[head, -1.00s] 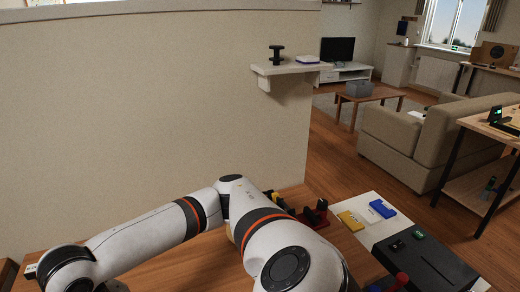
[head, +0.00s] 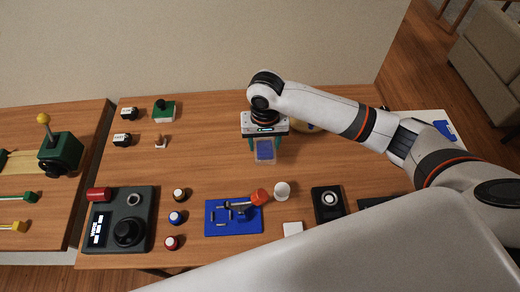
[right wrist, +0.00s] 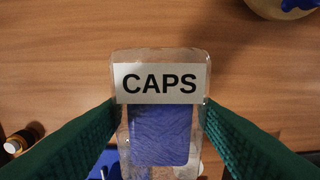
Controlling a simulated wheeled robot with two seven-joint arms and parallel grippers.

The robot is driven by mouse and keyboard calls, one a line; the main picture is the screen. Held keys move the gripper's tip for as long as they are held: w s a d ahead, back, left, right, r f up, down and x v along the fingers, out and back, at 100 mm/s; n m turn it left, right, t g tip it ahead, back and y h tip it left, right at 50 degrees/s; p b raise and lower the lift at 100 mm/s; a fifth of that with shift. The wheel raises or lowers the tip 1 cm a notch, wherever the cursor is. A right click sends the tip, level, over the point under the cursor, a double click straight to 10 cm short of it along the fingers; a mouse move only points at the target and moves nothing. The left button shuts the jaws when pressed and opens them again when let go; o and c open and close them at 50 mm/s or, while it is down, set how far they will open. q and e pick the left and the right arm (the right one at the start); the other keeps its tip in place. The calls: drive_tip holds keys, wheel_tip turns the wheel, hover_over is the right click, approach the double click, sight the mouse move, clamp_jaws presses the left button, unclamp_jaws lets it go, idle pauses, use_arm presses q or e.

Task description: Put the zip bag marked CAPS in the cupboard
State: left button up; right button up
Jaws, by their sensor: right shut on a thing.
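The zip bag marked CAPS (right wrist: 160,122) is clear, with a white label and blue contents, between the two green fingers of my right gripper (right wrist: 160,118) in the right wrist view. In the head view the bag (head: 265,153) hangs below the right gripper (head: 265,143), over the wooden table (head: 215,155). The gripper is shut on the bag's sides. No cupboard can be made out in these views. My left gripper is not in view.
A black control box (head: 122,220) is at left. A round cream container (right wrist: 285,8) is close by. Bare wood lies left of the bag.

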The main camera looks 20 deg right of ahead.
wheel_tip(320, 180, down, 8)
idle(0.4)
drive_tip(key=o, duration=1)
drive_tip(key=shift+f, duration=0.1)
